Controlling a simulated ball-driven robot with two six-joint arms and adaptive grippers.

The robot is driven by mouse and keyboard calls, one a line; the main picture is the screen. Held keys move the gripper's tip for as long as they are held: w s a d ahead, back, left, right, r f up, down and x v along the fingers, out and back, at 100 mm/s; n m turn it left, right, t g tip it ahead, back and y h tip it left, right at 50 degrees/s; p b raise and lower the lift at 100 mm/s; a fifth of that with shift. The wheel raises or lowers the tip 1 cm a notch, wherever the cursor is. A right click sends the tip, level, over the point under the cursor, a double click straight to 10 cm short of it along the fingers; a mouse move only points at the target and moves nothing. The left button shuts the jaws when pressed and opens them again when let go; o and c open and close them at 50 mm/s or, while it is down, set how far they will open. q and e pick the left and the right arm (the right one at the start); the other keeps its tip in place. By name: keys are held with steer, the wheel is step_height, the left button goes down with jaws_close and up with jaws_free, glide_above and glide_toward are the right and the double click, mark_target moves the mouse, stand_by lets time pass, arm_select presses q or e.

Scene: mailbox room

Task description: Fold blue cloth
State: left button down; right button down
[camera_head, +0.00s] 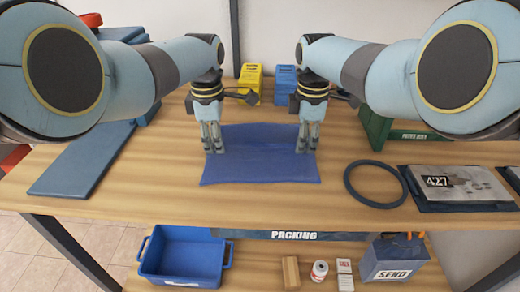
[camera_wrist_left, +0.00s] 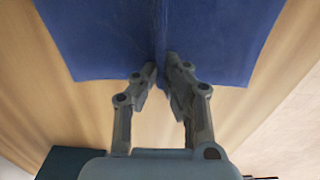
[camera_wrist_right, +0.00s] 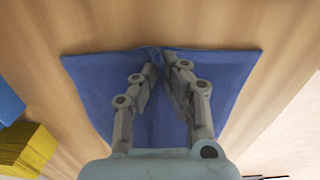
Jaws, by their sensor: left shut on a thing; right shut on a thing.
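The blue cloth (camera_head: 255,168) lies on the wooden table in the middle of the head view, with its far part slightly raised between my grippers. My left gripper (camera_head: 214,150) is shut on the cloth at its left side. In the left wrist view the fingertips (camera_wrist_left: 160,72) pinch a crease in the cloth (camera_wrist_left: 95,40). My right gripper (camera_head: 306,150) is shut on the cloth at its right side. In the right wrist view the fingertips (camera_wrist_right: 160,65) pinch a crease near one edge of the cloth (camera_wrist_right: 220,75). The cloth under the fingers is partly hidden.
A dark blue ring (camera_head: 375,203) and a tray labelled 427 (camera_head: 440,205) lie right of the cloth. A blue board (camera_head: 85,160) lies left. Yellow (camera_head: 251,75) and blue (camera_head: 286,78) boxes and a green bin (camera_head: 375,130) stand behind. A blue crate (camera_head: 183,277) sits below the tabletop.

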steer(key=shift+s, duration=0.15)
stand_by(0.4)
